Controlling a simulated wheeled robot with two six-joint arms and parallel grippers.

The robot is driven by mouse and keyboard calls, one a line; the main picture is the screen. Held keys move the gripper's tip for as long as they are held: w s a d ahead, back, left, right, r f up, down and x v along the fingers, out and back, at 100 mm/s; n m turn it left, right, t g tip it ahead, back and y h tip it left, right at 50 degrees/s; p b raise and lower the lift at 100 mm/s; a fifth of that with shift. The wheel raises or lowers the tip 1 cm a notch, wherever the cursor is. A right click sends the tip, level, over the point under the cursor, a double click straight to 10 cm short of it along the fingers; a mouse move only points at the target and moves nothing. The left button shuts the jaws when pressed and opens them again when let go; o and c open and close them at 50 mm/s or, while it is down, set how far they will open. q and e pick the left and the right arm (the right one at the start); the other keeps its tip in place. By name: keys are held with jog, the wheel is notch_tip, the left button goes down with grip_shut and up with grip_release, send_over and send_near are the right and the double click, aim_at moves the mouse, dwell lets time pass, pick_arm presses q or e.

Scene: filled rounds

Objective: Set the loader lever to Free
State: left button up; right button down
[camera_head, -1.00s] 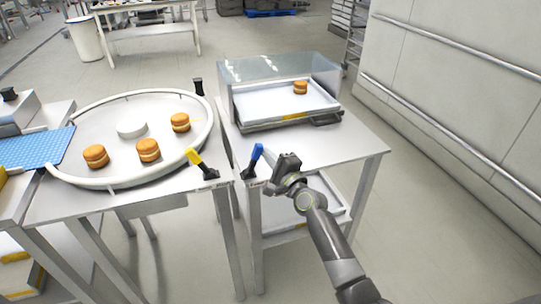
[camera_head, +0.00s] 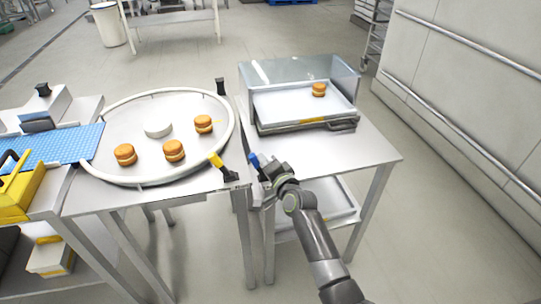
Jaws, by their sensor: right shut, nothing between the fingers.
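The blue-handled lever (camera_head: 254,160) stands at the front left corner of the right table, tilted to the left. My right gripper (camera_head: 268,167) is shut and empty, close against the right side of this lever; I cannot tell whether they touch. The gripper hides the lever's base and its label. A yellow-handled lever (camera_head: 216,161) stands on the front right corner of the turntable's table, tilted to the left, with a small label at its base too small to read. I cannot tell which lever is the loader lever. My left gripper is not in view.
A round turntable (camera_head: 88,176) carries several filled rounds and a white disc (camera_head: 158,129). A clear-sided case with a tray (camera_head: 275,106) holding one round (camera_head: 319,89) stands on the right table (camera_head: 375,150). A blue belt (camera_head: 60,146) lies at left. Floor right of the table is clear.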

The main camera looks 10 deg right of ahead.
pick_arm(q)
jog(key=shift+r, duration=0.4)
pick_arm(e)
jog(key=shift+a+n, duration=0.3)
jog(key=shift+a, duration=0.05)
